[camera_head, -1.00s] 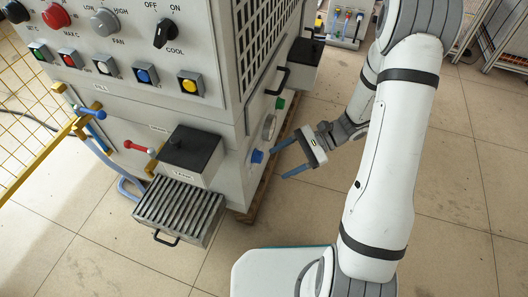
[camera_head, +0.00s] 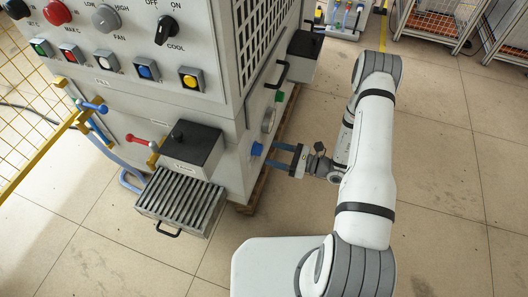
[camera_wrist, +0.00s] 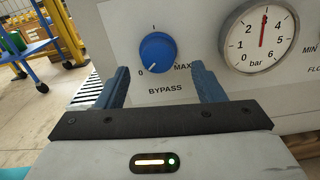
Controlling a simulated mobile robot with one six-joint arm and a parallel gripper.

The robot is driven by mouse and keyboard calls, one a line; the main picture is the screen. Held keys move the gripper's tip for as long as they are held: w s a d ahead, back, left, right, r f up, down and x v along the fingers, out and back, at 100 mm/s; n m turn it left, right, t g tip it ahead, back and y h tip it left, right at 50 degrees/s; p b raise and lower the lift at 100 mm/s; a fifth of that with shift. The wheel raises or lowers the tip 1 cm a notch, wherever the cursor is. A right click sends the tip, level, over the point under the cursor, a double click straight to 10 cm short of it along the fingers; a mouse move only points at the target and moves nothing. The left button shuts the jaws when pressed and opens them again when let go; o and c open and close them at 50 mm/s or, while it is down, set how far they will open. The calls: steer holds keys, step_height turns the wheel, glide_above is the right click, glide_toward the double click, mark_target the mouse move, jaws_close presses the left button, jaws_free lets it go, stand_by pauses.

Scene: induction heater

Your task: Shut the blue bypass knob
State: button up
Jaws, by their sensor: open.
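The blue bypass knob (camera_wrist: 158,54) sits on the pale panel above the word BYPASS, with a 0 mark at its lower left and MAX at its right. Its white pointer mark is at the lower left, near the 0. In the head view the knob (camera_head: 257,149) is on the machine's right side face, low down. My gripper (camera_head: 276,155) is open and faces the knob from the right. In the wrist view its two blue fingers (camera_wrist: 160,88) stand either side of the knob's lower part in the picture. No contact with the knob shows.
A pressure gauge (camera_wrist: 258,36) is right of the knob, its needle pointing near straight up. A black handle (camera_head: 277,77) sticks out of the same face. A grey slatted tray (camera_head: 180,202) juts from the front face. The floor at right is mostly clear.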

mark_target(258, 150)
steer(key=shift+b+x, duration=0.4)
steer(key=shift+x, duration=1.55)
steer(key=shift+c, duration=0.2)
steer(key=c, duration=0.9)
steer(key=shift+w, duration=0.1)
